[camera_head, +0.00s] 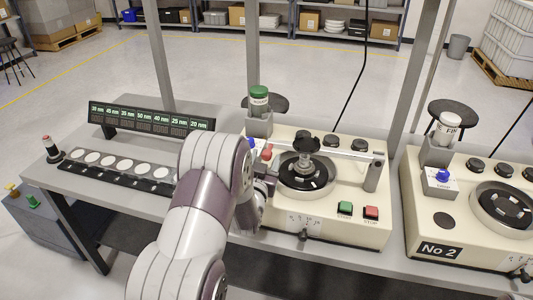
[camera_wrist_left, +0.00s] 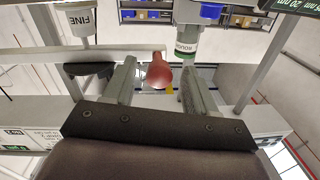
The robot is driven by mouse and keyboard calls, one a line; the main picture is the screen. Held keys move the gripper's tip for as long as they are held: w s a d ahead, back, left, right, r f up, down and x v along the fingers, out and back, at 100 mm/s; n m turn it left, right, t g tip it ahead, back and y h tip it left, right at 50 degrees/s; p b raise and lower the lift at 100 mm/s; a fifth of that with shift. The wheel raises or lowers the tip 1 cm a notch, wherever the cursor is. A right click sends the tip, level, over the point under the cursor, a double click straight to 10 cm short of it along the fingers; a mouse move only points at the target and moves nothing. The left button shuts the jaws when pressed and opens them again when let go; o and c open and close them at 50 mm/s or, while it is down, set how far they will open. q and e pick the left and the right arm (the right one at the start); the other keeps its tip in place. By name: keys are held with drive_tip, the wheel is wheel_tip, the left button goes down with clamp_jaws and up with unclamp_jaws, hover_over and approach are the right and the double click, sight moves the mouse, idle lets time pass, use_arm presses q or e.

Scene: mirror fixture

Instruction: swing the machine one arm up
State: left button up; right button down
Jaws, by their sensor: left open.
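Machine one (camera_head: 325,228) is the cream machine in the middle of the head view, with a dark round plate (camera_head: 305,176) on top. Its pale arm (camera_head: 345,151) runs level from a grey post (camera_head: 374,175) over the plate. A red knob (camera_head: 267,152) is at the arm's left end. In the wrist view the red knob (camera_wrist_left: 158,74) shows between the two fingers, at the end of the pale bar (camera_wrist_left: 85,56). My left gripper (camera_wrist_left: 158,88) is open around the knob's region; contact cannot be told. In the head view my left gripper (camera_head: 268,186) is partly hidden by my own arm.
A green-capped bottle (camera_head: 259,98) stands in a grey holder behind the knob. Green (camera_head: 345,208) and red (camera_head: 371,212) buttons are on the machine's front. A second machine (camera_head: 465,240) marked No 2 stands right. A strip of white discs (camera_head: 108,163) lies left.

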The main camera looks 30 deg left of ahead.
use_arm(q)
drive_tip(key=shift+x, duration=1.15)
use_arm(e)
drive_tip(key=shift+r, duration=0.2)
